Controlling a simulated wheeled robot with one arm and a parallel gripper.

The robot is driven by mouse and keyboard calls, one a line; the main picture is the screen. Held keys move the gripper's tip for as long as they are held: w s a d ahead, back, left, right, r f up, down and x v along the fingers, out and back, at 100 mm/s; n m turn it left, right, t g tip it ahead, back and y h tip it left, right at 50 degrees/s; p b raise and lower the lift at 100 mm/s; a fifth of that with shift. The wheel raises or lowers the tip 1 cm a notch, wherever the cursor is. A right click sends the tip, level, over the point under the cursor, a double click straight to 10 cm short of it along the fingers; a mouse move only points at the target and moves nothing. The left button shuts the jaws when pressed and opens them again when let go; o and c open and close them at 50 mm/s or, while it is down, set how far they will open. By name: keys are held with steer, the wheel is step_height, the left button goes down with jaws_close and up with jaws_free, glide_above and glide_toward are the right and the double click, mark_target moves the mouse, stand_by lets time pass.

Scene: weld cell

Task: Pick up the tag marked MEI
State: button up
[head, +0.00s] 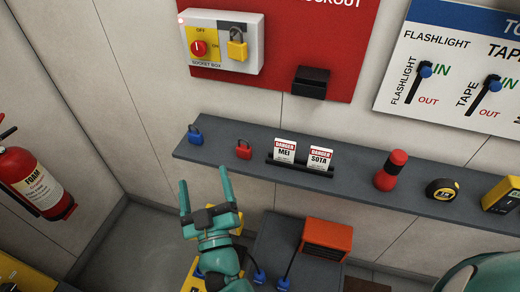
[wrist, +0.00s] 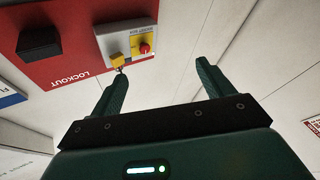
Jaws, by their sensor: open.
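The tag marked MEI (head: 284,151) is a small white card with a red DANGER band. It stands upright in a black holder (head: 300,170) on the grey wall shelf (head: 350,181), left of a like tag marked SOTA (head: 320,159). My gripper (head: 204,188) is teal, open and empty. In the head view it is below and left of the tag, in front of the shelf, with its fingers pointing up. In the wrist view my gripper (wrist: 160,78) shows both fingers wide apart, with nothing between them. The tag is not in the wrist view.
On the shelf stand a blue padlock (head: 195,134), a red padlock (head: 244,149), a red and black cylinder (head: 391,171) and a tape measure (head: 442,189). Above is a socket box (head: 222,41) on a red board. An orange box (head: 327,239) sits below the shelf.

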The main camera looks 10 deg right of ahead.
steer(key=w+d+f+m+g+h, duration=0.1)
steer(key=w+d+f+m+h, duration=0.1)
steer(key=d+m+h, duration=0.4)
steer(key=m+g+h, duration=0.4)
glide_toward(285, 146)
steer(key=p+x, duration=0.1)
steer(key=x, duration=0.1)
steer(key=p+x, duration=0.1)
steer(key=x, duration=0.1)
steer(key=p+x, duration=0.1)
steer(key=x, duration=0.1)
steer(key=shift+w+a, duration=0.25)
steer(key=shift+w+d+f, duration=0.15)
steer(key=shift+w, duration=0.3)
steer(key=p+x, duration=0.4)
steer(key=shift+d+r, duration=0.35)
steer(key=shift+w+d+f, duration=0.15)
steer(key=shift+w, duration=0.3)
steer(key=c, duration=1.1)
